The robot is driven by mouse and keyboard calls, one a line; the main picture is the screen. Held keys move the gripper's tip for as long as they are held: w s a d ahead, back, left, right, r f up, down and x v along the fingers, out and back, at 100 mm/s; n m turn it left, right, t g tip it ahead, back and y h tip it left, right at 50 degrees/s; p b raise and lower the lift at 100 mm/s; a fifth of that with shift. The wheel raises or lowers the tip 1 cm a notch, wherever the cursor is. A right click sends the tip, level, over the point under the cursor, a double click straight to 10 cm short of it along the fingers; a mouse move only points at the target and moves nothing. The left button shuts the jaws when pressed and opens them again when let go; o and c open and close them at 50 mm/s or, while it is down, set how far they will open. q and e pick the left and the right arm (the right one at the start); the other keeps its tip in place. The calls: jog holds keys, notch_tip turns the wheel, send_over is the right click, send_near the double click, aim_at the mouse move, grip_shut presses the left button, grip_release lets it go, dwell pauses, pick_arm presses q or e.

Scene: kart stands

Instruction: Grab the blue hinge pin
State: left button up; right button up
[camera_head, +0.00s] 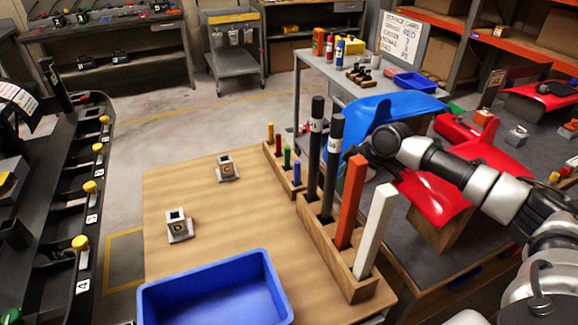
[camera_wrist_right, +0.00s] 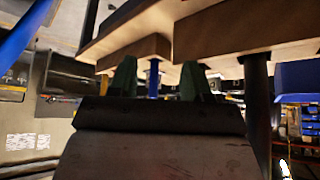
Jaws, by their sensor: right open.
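The blue hinge pin (camera_head: 297,172) stands upright at the near end of a small wooden rack (camera_head: 271,158). Green, red and yellow pins stand behind it in a row. My right gripper (camera_head: 349,153) reaches in from the right, beyond the tall black posts, which partly hide it. In the right wrist view, my right gripper's two dark green fingertips (camera_wrist_right: 157,80) are open. The blue pin (camera_wrist_right: 154,78) shows between them in that picture; I cannot tell whether it lies between them in depth. My left gripper is not in view.
A larger wooden rack (camera_head: 325,245) holds two black posts, an orange bar (camera_head: 350,200) and a white bar (camera_head: 376,230) close to my right gripper. A blue bin (camera_head: 215,290) and two small lettered blocks stand on the wooden table (camera_head: 165,190). Red panels lie at right.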

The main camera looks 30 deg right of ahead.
aim_at(299, 163)
jog(key=w+a+p, duration=0.1)
jog(key=w+a, duration=0.1)
jog(key=w, duration=0.1)
jog(key=w+a, duration=0.3)
jog(key=w+a+p, duration=0.1)
jog(key=w+a, duration=0.2)
jog(key=shift+w+a+p, duration=0.15)
jog(key=shift+w+p, duration=0.15)
jog(key=shift+w+f, duration=0.15)
jog(key=shift+f, duration=0.25)
jog(key=shift+c, duration=0.2)
grip_shut()
